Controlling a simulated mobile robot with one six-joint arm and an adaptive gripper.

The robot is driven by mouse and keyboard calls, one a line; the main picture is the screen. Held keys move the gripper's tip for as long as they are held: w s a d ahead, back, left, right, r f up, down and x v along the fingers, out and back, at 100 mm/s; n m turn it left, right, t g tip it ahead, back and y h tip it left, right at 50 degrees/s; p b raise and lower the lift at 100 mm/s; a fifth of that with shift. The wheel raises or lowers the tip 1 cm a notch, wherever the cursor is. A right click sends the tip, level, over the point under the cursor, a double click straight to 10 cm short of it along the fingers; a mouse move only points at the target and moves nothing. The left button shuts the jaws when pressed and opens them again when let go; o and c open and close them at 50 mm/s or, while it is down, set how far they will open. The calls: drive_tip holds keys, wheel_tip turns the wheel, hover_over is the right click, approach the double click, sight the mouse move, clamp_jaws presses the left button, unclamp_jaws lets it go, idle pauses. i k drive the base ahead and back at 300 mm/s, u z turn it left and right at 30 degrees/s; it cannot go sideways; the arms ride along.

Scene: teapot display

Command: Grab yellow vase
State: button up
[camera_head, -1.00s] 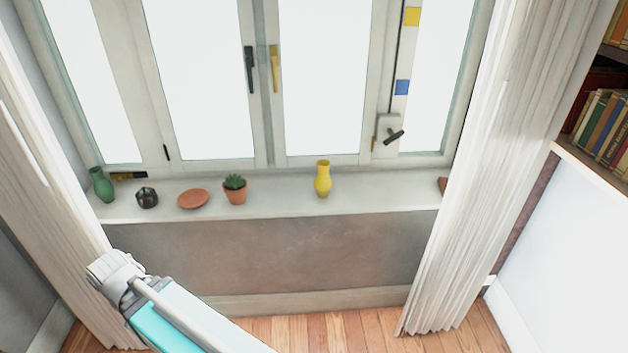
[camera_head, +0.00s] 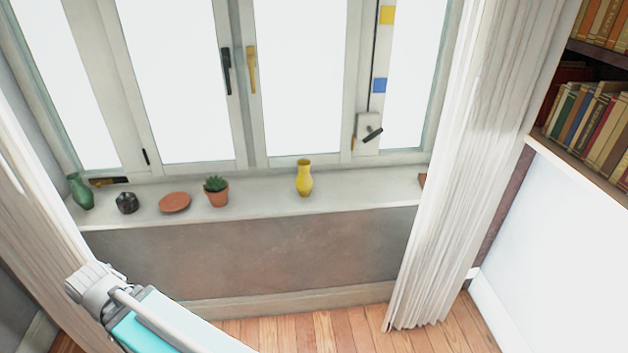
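The yellow vase (camera_head: 304,179) stands upright on the white window sill (camera_head: 260,206), right of the potted plant. My arm shows at the lower left, well below and left of the vase. The gripper's fingers do not show in this view.
On the sill to the left stand a green vase (camera_head: 81,191), a dark faceted object (camera_head: 127,203), a terracotta saucer (camera_head: 174,202) and a potted succulent (camera_head: 216,192). White curtains (camera_head: 455,170) hang at both sides. A bookshelf (camera_head: 590,110) is at the right. The sill right of the vase is mostly clear.

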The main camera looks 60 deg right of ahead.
sight(304, 183)
drive_tip(key=z, duration=0.05)
drive_tip(key=k, duration=1.25)
drive_tip(key=z, duration=1.7)
drive_tip(key=i, duration=1)
drive_tip(key=z, duration=0.05)
